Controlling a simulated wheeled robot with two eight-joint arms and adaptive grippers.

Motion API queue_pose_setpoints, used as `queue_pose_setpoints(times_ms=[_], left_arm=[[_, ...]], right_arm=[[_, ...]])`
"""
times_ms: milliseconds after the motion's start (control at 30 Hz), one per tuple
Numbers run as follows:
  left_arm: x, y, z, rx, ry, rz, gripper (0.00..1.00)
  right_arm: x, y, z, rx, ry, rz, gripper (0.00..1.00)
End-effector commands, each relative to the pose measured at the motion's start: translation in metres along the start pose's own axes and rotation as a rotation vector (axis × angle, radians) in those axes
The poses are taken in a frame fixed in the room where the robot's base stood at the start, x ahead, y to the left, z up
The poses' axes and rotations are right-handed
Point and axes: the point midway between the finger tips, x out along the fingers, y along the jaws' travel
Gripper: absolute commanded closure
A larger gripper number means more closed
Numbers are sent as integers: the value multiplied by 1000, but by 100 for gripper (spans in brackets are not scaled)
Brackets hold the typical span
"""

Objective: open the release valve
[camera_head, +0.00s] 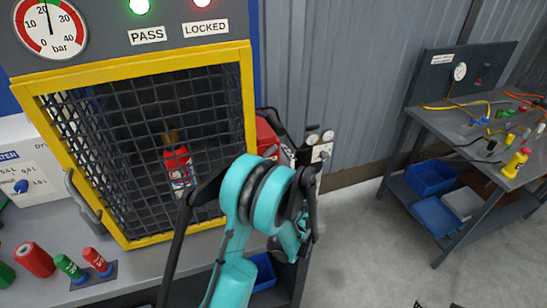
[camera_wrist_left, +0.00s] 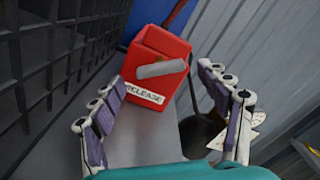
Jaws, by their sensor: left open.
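The release valve is a red box (camera_wrist_left: 158,62) with a white RELEASE label (camera_wrist_left: 145,89) and a grey lever (camera_wrist_left: 161,69) on its face. In the head view the red box (camera_head: 267,138) shows just right of the cage, partly hidden. My left gripper (camera_wrist_left: 163,88) is open and empty. In the wrist view its fingers stand to the left and right, with the red box ahead between them and apart from both. In the head view my teal left arm largely hides this gripper. My right gripper cannot be made out.
A yellow-framed mesh cage (camera_head: 133,73) with a red extinguisher (camera_head: 178,166) inside stands close on the left. The grey corrugated wall (camera_head: 345,90) is behind. A workbench (camera_head: 455,130) with tools stands at the right, with clear floor (camera_head: 365,240) before it.

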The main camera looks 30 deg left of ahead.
Motion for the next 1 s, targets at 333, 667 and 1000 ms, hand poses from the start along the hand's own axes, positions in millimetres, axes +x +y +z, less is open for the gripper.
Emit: queue_pose_setpoints(times_ms=[333,667,1000], left_arm=[[17,0,0,0,0,-1,24],[17,0,0,0,0,0,74],[17,1,-2,-201,0,0,74]], right_arm=[[3,0,2,0,0,0,60],[3,0,2,0,0,0,60],[12,0,9,0,0,0,60]])
